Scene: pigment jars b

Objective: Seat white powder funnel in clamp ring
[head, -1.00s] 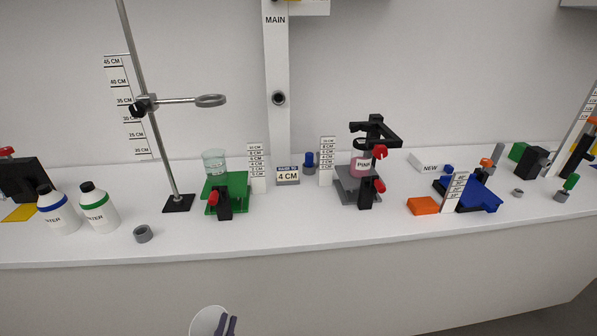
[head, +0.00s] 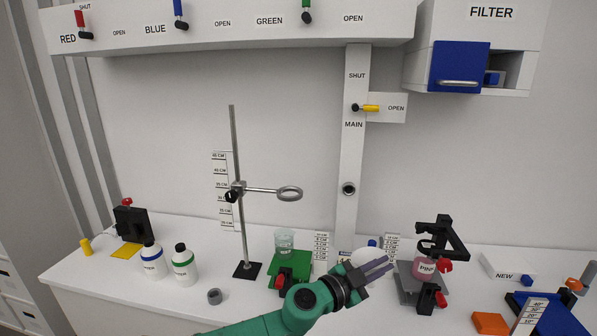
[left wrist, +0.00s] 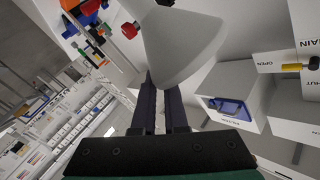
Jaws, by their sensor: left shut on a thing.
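The clamp ring (head: 290,193) is a grey metal ring on a short arm from the upright rod (head: 240,215) of the stand. It is empty. My left gripper (head: 376,268) is shut on the white powder funnel (head: 363,254), to the right of the ring and lower in the head view. There the fingers and wrist hide most of the funnel. In the left wrist view the funnel (left wrist: 182,48) shows as a wide white cone, gripped between the two dark fingers (left wrist: 163,85). My right gripper is not in view.
A beaker (head: 284,240) on a green block (head: 301,262) stands below the ring. Two bottles (head: 184,265) and a grey ring (head: 214,296) are at left. A pink jar (head: 425,267) in a black holder is at right. The air around the ring is clear.

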